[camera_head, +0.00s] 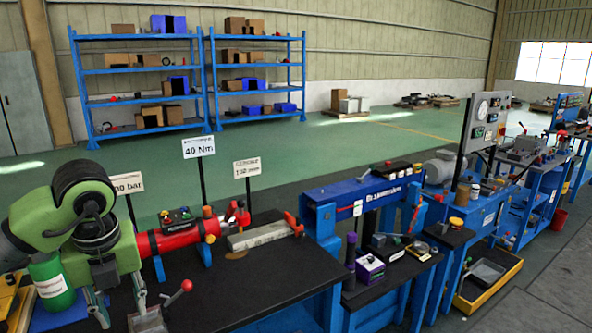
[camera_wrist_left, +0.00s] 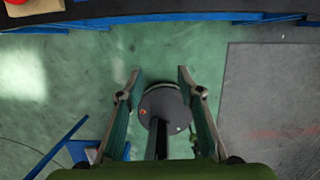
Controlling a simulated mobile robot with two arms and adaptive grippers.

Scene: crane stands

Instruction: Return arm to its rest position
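My left arm (camera_head: 88,205), green and dark grey, comes in at the left, folded in front of the black-topped bench. My left gripper (camera_head: 118,308) points down at the lower left. Its two fingers stand apart with nothing between them. In the left wrist view my left gripper (camera_wrist_left: 160,78) is open and empty, above green floor. A dark round disc (camera_wrist_left: 162,104) with a dark post shows beyond and between the fingers; it looks apart from them. My right gripper is not in view.
The black bench (camera_head: 245,285) holds a red cylinder (camera_head: 180,236), a grey block (camera_head: 262,235) and a red-knobbed lever (camera_head: 180,292) near my left gripper. Sign posts, including the 40 Nm sign (camera_head: 198,146), stand behind it. Blue stations line the right; green floor (camera_head: 330,150) lies open behind.

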